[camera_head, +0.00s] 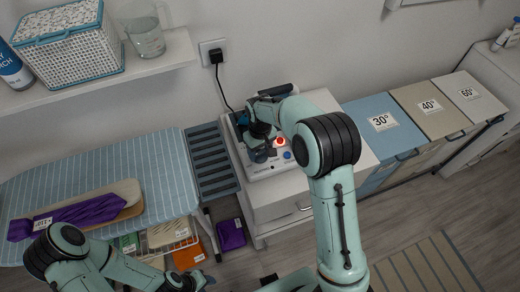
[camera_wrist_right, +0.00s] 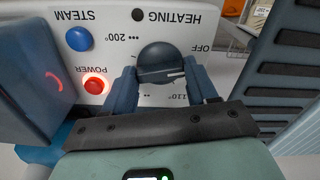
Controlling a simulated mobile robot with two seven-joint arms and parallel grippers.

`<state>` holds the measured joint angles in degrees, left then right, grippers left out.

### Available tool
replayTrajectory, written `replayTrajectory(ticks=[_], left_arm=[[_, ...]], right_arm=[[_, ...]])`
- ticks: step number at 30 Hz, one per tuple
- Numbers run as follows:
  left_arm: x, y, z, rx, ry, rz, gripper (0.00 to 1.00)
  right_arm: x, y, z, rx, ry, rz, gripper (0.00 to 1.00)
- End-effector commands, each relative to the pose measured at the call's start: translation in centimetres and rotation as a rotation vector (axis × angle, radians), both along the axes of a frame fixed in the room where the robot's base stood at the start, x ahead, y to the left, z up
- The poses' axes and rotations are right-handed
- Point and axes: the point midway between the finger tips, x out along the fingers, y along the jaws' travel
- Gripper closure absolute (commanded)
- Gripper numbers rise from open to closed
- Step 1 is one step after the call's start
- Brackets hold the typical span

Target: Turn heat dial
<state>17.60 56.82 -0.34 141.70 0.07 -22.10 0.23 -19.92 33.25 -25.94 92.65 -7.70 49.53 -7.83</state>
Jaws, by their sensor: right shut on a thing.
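The dark heat dial (camera_wrist_right: 160,62) is on the white panel of the steam station (camera_wrist_right: 225,60) in the right wrist view, where the lettering is upside down. OFF, 110° and 200° are printed around it. A white pointer line on the dial points right in that view, roughly between OFF and 110°. My right gripper (camera_wrist_right: 163,82) is shut on the dial, one finger on each side. In the head view the right gripper (camera_head: 262,143) is over the station (camera_head: 268,170) and the dial is hidden. My left gripper (camera_head: 192,282) is low at the left, its jaws unclear.
A lit red power button (camera_wrist_right: 96,85) and blue steam button (camera_wrist_right: 79,39) sit beside the dial. An ironing board (camera_head: 160,165) with a purple tie (camera_head: 75,214) is at left.

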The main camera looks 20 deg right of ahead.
Motion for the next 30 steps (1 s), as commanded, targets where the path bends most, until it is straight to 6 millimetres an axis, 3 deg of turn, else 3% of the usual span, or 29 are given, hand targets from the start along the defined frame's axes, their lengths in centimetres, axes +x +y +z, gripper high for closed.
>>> replayTrajectory(ticks=[8, 30], left_arm=[[0.2, 0.0, 0.2, 0.0, -0.002, 0.001, 0.57], [0.9, 0.0, 1.1, 0.0, -0.01, -0.001, 0.57]], right_arm=[[0.0, 0.0, 0.1, -0.002, 0.0, -0.153, 0.73], [0.1, 0.1, 0.2, -0.001, -0.002, -0.841, 0.73]])
